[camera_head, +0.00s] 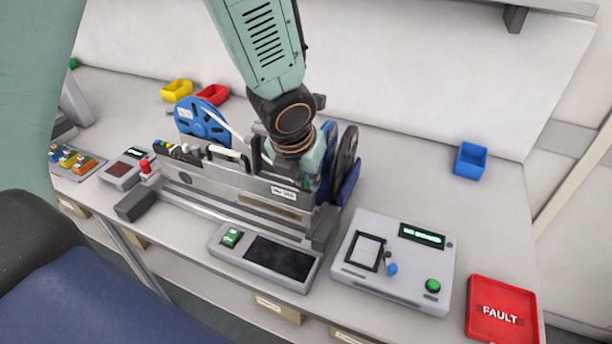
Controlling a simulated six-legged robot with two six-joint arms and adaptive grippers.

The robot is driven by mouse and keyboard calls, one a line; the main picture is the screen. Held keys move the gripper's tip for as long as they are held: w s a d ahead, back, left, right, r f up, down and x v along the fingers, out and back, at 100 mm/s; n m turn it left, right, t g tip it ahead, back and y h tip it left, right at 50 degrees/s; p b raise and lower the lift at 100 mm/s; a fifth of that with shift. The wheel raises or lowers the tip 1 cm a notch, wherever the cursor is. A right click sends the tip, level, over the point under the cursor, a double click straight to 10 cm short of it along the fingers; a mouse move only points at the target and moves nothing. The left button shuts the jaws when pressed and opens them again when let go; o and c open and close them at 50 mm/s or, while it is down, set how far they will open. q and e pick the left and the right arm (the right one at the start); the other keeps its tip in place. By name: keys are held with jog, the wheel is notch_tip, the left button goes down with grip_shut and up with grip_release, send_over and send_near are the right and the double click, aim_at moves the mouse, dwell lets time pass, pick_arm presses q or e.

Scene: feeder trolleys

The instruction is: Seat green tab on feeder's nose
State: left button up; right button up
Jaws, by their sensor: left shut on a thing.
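My left gripper (308,180) reaches down from the top of the picture to the right end of the grey feeder (235,178). It is shut on the green tab (306,183), of which only a small green patch shows. The fingertips are mostly hidden, and I cannot tell whether the tab touches the feeder's nose. The feeder lies in a grey stand, with a blue reel (193,124) and a white handle at its left part. My right gripper is not in view.
A grey unit with a green square (231,237) and dark screen stands in front. Right of it are a grey panel (375,290) and a red FAULT tray (497,284). Dark and blue reels (347,152) stand close behind the gripper. A blue bin (470,160) stands at right; bench around it is clear.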

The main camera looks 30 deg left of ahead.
pick_arm(q)
jog(key=shift+f, duration=0.15)
jog(key=shift+s+f, duration=0.1)
jog(key=shift+f, duration=0.05)
jog(key=o, duration=0.9)
